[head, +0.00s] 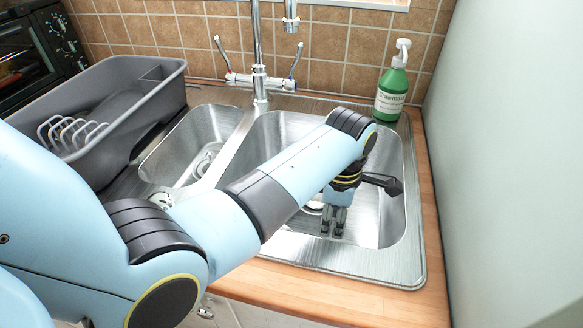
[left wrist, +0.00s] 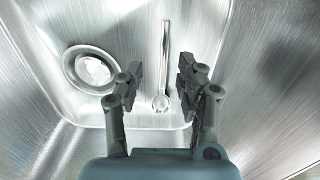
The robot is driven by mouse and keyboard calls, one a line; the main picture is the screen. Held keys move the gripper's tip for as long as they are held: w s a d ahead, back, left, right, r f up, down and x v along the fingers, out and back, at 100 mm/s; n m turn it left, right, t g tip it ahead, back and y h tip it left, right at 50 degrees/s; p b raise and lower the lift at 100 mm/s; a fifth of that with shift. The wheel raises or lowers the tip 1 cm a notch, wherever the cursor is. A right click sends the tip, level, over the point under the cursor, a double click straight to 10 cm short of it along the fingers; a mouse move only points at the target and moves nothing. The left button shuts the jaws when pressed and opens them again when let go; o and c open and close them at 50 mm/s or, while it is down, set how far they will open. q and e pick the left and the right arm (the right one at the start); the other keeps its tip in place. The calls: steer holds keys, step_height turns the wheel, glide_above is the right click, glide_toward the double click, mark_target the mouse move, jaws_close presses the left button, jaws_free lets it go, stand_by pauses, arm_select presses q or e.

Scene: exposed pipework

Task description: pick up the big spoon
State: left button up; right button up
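A big metal spoon (left wrist: 163,68) lies on the floor of the right sink basin in the left wrist view. Its handle points away from me and its bowl is near, between my fingers in the picture. In the head view I cannot make the spoon out; my arm and gripper cover much of the basin. My left gripper (head: 333,221) reaches down into the right basin. In the left wrist view the left gripper (left wrist: 158,88) is open and empty, its fingers on either side of the spoon's line, apparently above it. My right gripper is not in view.
The steel sink (head: 390,262) has a second basin (head: 185,150) to the left. A round drain (left wrist: 90,68) lies beside the spoon. A wall closes the right side.

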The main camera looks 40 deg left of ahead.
arm_select(q)
steer(key=f, duration=0.3)
steer(key=s+f, duration=0.1)
steer(key=f, duration=0.1)
steer(key=shift+a, duration=0.35)
steer(key=shift+f, duration=0.5)
jaws_close()
